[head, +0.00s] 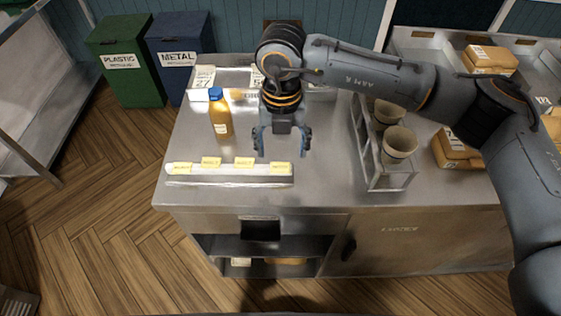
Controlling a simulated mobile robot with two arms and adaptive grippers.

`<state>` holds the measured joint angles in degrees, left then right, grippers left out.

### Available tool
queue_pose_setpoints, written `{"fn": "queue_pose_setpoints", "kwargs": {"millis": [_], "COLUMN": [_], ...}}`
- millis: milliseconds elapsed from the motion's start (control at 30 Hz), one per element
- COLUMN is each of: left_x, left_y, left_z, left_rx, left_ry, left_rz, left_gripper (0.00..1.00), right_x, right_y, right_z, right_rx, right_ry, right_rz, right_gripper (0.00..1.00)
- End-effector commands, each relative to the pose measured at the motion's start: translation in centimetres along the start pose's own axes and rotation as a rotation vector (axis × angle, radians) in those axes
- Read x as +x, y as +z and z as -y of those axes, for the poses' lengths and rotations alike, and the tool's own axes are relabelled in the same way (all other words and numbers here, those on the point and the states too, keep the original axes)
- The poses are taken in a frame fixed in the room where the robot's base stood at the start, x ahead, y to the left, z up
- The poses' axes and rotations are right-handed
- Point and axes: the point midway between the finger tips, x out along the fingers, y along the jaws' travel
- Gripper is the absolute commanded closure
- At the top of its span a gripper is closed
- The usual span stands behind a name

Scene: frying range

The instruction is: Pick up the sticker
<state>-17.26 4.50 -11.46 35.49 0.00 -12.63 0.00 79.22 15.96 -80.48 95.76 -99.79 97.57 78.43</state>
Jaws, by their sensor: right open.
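Several yellow stickers stand in a row along a white strip (228,172) near the front left of the metal counter. The rightmost sticker (280,168) is closest to my right gripper; the others are a sticker (244,163) beside it, one further left (211,162) and one at the left end (182,168). Their print is too small to read. My right gripper (283,143) is open and points down over the counter, just behind and above the rightmost sticker. Nothing shows between its fingers. My left gripper is not in view.
An orange bottle with a blue cap (220,115) stands left of my right gripper. A metal rack (376,183) holding paper cups (398,145) stands to the right. Brown packages (455,150) lie further right. The counter between gripper and rack is clear.

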Motion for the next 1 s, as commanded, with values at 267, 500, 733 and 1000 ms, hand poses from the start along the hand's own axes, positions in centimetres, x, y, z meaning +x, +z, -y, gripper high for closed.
{"fn": "queue_pose_setpoints", "kwargs": {"millis": [267,500,733,1000], "left_x": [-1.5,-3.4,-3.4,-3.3], "left_y": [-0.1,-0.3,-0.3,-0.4], "left_z": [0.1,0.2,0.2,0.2], "left_rx": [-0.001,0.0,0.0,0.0], "left_ry": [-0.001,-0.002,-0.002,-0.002], "left_rz": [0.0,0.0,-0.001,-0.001], "left_gripper": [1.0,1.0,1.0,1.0], "right_x": [1.9,5.3,6.3,6.3], "right_y": [0.1,0.4,0.4,0.4], "right_z": [-0.1,-0.3,-0.3,-0.3], "right_rx": [0.0,-0.001,-0.003,-0.003], "right_ry": [0.001,0.003,0.004,0.004], "right_rz": [-0.004,-0.003,0.0,0.0], "right_gripper": [0.3,0.3,0.3,0.3]}}
